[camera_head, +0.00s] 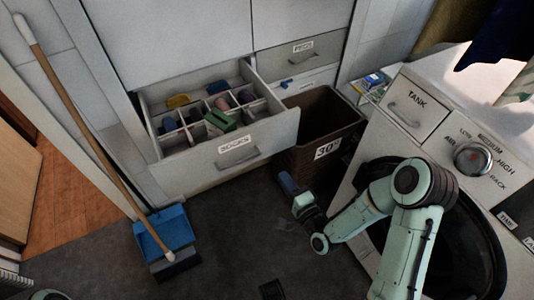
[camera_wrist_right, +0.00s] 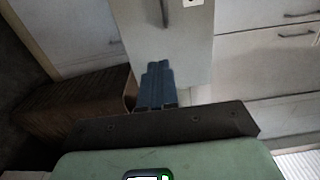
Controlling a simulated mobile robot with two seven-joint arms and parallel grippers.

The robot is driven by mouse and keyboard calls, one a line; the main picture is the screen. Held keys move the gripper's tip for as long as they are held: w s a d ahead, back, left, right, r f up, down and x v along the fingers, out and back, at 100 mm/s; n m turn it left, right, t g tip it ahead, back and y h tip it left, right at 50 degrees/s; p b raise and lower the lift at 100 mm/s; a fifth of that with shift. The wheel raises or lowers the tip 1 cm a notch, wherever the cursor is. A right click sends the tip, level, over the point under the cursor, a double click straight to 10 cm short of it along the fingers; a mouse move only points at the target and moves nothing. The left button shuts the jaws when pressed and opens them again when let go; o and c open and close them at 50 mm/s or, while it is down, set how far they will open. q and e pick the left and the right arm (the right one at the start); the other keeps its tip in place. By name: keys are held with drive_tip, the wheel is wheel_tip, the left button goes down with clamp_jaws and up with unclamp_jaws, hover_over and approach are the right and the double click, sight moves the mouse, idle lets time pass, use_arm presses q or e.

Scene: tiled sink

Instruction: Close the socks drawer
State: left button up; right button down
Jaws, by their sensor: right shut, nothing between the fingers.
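The socks drawer (camera_head: 230,158) is pulled out of the white cabinet. Its front carries a "SOCKS" label and a grey bar handle (camera_head: 240,158). My right gripper (camera_head: 284,178) is shut and empty, in front of and to the right of the drawer front, apart from the handle. In the right wrist view its blue fingers (camera_wrist_right: 156,84) are together, with a white drawer front and handle (camera_wrist_right: 164,12) beyond. A dark part at the head view's bottom edge may be my left gripper; its jaws cannot be made out.
A brown bin (camera_head: 320,120) labelled "30" stands right of the drawer. A white appliance (camera_head: 425,125) with a knob is at the right. A broom (camera_head: 85,125) and blue dustpan (camera_head: 165,232) are at the left. Dark floor before the drawer is mostly clear.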

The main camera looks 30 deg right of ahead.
sight(262, 147)
drive_tip(key=w+b, duration=0.1)
drive_tip(key=w, duration=1)
drive_tip(key=shift+a+f+b, duration=0.1)
drive_tip(key=shift+a+b, duration=0.1)
drive_tip(key=shift+b, duration=0.2)
use_arm(q)
drive_tip(key=shift+w+a+f+t, duration=0.2)
drive_tip(key=shift+w+a+f, duration=0.2)
drive_tip(key=shift+w+f, duration=0.25)
drive_tip(key=shift+w+a+f+t, duration=0.2)
drive_tip(key=shift+w+a+f, duration=0.25)
drive_tip(key=shift+w, duration=0.35)
use_arm(e)
drive_tip(key=shift+w, duration=0.45)
